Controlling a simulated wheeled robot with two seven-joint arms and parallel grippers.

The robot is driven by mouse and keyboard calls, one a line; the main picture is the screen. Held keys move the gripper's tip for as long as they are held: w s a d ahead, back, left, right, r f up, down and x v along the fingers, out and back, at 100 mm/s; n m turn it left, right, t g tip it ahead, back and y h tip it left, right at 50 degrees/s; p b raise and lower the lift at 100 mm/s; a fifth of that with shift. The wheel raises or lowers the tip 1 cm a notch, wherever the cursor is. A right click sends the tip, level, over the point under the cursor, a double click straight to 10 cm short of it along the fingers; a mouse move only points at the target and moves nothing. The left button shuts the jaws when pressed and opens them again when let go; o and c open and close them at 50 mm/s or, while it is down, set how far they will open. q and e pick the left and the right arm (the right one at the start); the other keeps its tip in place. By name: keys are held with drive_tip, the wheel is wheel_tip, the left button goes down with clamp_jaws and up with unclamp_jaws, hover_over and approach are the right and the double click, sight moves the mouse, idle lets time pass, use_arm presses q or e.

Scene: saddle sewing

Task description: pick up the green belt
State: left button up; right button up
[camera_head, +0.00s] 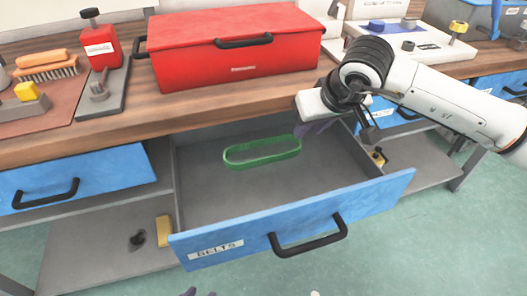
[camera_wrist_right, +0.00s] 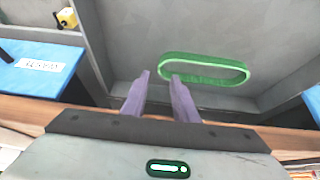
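The green belt (camera_head: 262,160) is a closed oval loop lying in the open drawer (camera_head: 205,200) labelled BELTS, toward its back. It also shows in the right wrist view (camera_wrist_right: 205,57), just beyond and to the right of the fingertips. My right gripper (camera_head: 313,128) reaches in over the drawer's back right, partly hidden by its own wrist in the head view. In the right wrist view its two purple fingers (camera_wrist_right: 160,76) stand apart with nothing between them, and they appear clear of the belt.
A red toolbox (camera_head: 235,60) stands on the wooden bench (camera_head: 130,118) above the drawer. The blue drawer front has a black handle (camera_head: 310,236). Closed blue drawers (camera_head: 75,175) flank it. The drawer floor around the belt is otherwise clear.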

drive_tip(key=x, duration=0.6)
drive_tip(key=shift+w+d+f, duration=0.1)
drive_tip(key=shift+f, duration=0.2)
drive_tip(key=shift+c, duration=0.6)
clamp_jaws()
